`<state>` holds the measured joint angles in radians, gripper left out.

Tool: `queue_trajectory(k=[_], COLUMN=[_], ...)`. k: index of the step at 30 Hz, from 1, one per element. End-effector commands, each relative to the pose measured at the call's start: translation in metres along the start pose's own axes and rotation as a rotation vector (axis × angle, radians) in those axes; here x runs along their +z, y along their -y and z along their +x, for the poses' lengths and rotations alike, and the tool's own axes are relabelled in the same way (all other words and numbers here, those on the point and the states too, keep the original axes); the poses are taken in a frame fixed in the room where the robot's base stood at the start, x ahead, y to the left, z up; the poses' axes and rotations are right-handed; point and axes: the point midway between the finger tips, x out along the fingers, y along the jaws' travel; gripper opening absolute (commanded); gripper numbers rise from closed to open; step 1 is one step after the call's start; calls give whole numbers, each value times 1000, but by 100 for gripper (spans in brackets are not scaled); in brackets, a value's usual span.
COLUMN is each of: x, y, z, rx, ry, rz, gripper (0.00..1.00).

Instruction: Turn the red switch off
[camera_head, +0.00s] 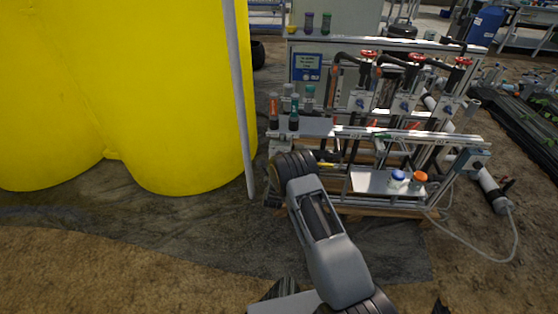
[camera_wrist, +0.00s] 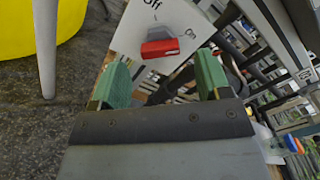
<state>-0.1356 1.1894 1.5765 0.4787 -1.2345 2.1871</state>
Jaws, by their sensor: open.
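The red switch (camera_wrist: 163,48) has a red bar-shaped handle on a grey base and sits on a white panel (camera_wrist: 129,40) in the wrist view. Lettering that reads "On" stands to the right of the switch, with more lettering above it, partly cut by the frame edge. My gripper (camera_wrist: 161,78) is open, with one green fingertip on each side of the view. The switch shows between and beyond the fingertips, and no contact is visible. In the head view my arm reaches to the skid's left end; I cannot make out the switch or the fingertips there.
The skid (camera_head: 400,134) carries pipes and several red valve handles (camera_head: 368,54). Bottles with blue (camera_head: 397,176) and orange (camera_head: 420,177) caps stand on its front shelf. A grey post (camera_head: 239,100) and a yellow tank (camera_head: 180,90) stand left of it. A hose lies at the right.

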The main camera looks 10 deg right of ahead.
Motion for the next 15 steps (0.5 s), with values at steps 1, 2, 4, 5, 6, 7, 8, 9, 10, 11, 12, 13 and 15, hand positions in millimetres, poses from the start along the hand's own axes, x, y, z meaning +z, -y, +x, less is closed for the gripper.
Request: queue_trajectory(k=[1,2,4,5,6,7,8,9,10,11,12,13,15], x=[-2,-2,-1,-1,-1,-1,-1,-1,-1,-1,-1,-1,0], y=[-1,0,0,-1,0,-1,-1,0,0,0,0,0,0], z=[8,13,21,24,28,30,33,35,37,38,39,40,41], rx=[-2,-2,-2,-1,-2,0,0,0,0,0,0,1,1], ry=[0,0,0,0,1,0,0,0,0,0,-1,-1,-1], rz=[1,1,1,0,0,0,0,0,0,0,0,0,0], gripper=[70,70,70,70,70,70,70,70,70,70,70,70,70])
